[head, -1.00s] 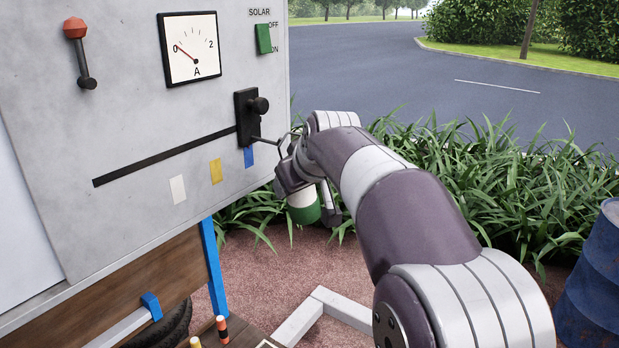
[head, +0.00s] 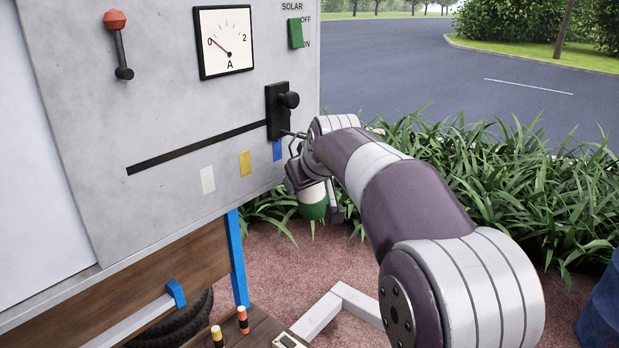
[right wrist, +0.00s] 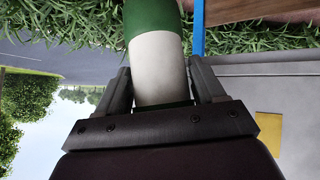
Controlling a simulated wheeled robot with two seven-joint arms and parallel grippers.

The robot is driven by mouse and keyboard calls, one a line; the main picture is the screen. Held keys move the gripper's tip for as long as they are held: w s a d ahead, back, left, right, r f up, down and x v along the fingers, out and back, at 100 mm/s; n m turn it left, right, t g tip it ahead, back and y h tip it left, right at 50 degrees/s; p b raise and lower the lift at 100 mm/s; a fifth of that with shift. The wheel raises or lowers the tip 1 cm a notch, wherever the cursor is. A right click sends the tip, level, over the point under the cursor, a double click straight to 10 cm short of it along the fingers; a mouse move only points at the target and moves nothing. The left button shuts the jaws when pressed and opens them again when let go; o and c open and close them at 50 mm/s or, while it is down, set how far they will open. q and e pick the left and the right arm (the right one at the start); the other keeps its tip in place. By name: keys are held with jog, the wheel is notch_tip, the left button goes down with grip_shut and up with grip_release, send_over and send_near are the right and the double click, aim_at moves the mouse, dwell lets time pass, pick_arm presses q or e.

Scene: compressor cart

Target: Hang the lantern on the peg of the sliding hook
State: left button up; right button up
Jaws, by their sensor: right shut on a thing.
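The sliding hook (head: 277,112) is a black block with a round knob, at the right end of a dark slot in the grey panel. Its thin peg (head: 293,133) sticks out low on the block toward my right gripper. My right gripper (head: 312,185) is shut on the green and white lantern (head: 313,203), which hangs below the hand just right of the panel's edge. The lantern's white body (right wrist: 159,65) shows between the fingers (right wrist: 158,88) in the right wrist view. A thin wire handle shows near the peg; whether it is around the peg I cannot tell. My left gripper is out of view.
The panel (head: 180,110) carries a dial gauge (head: 226,42), a red-knobbed lever (head: 118,45), a green switch (head: 295,33), and white, yellow (head: 244,163) and blue (head: 278,151) patches. A blue post (head: 237,260) stands below. Plants (head: 460,180) lie behind; a blue barrel (head: 602,315) is at right.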

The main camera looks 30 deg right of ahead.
jog(key=o, duration=1.6)
jog(key=shift+s+r+b, duration=0.2)
jog(key=shift+s+b, duration=0.1)
jog(key=shift+b, duration=0.05)
jog(key=v, duration=1.2)
jog(key=shift+b, duration=0.3)
